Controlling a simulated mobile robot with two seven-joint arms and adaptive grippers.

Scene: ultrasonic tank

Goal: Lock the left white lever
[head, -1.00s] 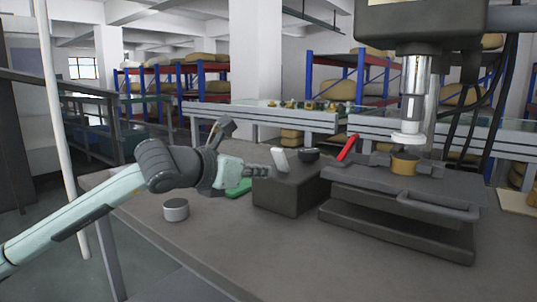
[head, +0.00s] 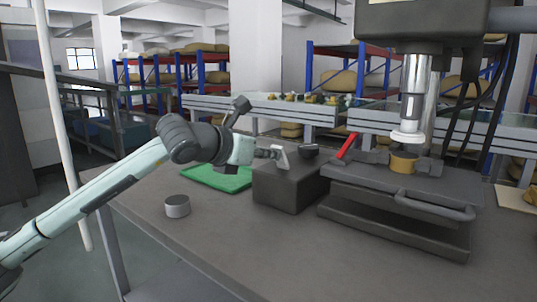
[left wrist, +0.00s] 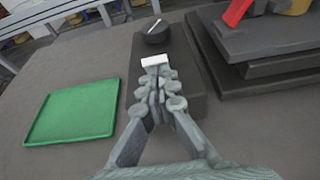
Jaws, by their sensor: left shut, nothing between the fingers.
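The white lever (head: 282,159) stands on the left part of a dark grey block (head: 290,190) on the table, leaning to the left. In the left wrist view the white lever (left wrist: 154,61) is just beyond my fingertips. My left gripper (head: 268,153) is shut with nothing between its fingers. Its tips are at the left side of the lever and appear to touch it or be very close. In the left wrist view my left gripper (left wrist: 158,76) points at the lever from the near side. My right gripper is out of view.
A black round knob (head: 309,150) sits on the block behind the lever. To the right stands a dark press fixture (head: 395,225) with a red handle (head: 347,147). A green tray (head: 218,178) and a grey cylinder (head: 177,206) are to the left. The table front is clear.

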